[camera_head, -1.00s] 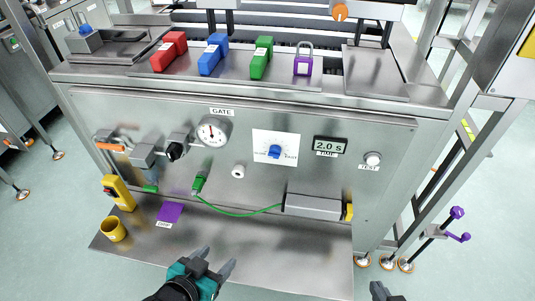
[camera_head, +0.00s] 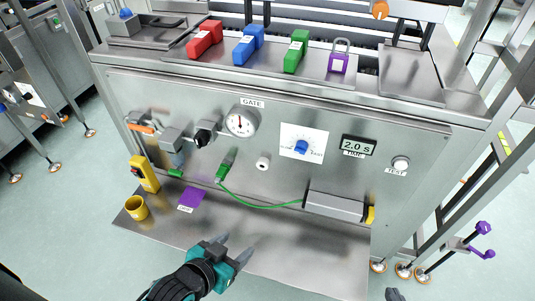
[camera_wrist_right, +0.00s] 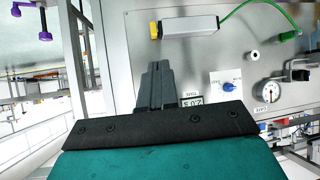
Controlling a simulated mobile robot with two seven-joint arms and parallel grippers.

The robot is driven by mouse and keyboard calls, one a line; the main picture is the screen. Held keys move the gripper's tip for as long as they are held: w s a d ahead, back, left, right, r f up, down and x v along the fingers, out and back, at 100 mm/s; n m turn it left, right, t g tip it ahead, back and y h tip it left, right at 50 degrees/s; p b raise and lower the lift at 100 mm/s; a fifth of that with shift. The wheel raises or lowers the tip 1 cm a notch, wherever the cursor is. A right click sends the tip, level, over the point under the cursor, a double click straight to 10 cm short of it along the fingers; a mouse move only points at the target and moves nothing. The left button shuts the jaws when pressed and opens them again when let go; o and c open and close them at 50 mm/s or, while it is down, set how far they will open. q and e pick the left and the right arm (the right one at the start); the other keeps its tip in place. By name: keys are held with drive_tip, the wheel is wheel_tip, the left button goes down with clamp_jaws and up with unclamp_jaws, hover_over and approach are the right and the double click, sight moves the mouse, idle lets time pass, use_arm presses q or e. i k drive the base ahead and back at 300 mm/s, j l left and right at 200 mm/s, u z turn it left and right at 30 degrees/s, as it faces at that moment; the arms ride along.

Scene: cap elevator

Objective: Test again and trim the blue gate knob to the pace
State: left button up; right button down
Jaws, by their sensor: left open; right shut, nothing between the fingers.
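The blue gate knob (camera_head: 301,147) sits on a white dial card on the steel panel. It also shows upside down in the right wrist view (camera_wrist_right: 230,86). The time display (camera_head: 358,146) to its right reads 2.0 s. The white TEST button (camera_head: 400,163) is further right. My left gripper (camera_head: 237,246) is open and empty over the lower shelf, below and left of the knob. My right gripper (camera_wrist_right: 156,66) is shut and empty in its wrist view, in front of the panel. Only a dark tip of it (camera_head: 395,294) shows at the head view's bottom edge.
The GATE gauge (camera_head: 241,122) and a black valve knob (camera_head: 204,134) are left of the dial. A green cable (camera_head: 255,205) runs to a grey cylinder (camera_head: 335,206). Red, blue and green blocks and a purple padlock (camera_head: 339,60) stand on top. A yellow cup (camera_head: 136,208) stands on the shelf.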

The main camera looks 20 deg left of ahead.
sight(302, 146)
drive_tip(key=j+u, duration=0.25)
drive_tip(key=j, duration=0.45)
drive_tip(key=j+u, duration=0.25)
drive_tip(key=j, duration=0.5)
